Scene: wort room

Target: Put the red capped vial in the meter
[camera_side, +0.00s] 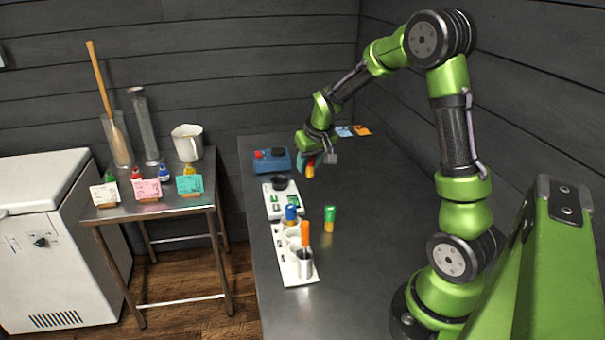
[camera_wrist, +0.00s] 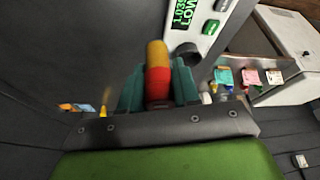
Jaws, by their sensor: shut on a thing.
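My gripper (camera_side: 314,160) is shut on the red capped vial (camera_side: 310,171), held in the air above the dark table. In the wrist view, the vial (camera_wrist: 157,72) has its red end between the teal fingers of my gripper (camera_wrist: 158,88), with its yellow end pointing away. The meter (camera_side: 287,204) is a white device with a green display and a dark round part on top, to the left of and nearer than my gripper. The meter also shows at the top of the wrist view (camera_wrist: 207,24). The vial is apart from the meter.
A blue box (camera_side: 272,162) with a dark round top stands behind the meter. A green capped vial (camera_side: 330,219) stands right of the rack. The table's right side is clear.

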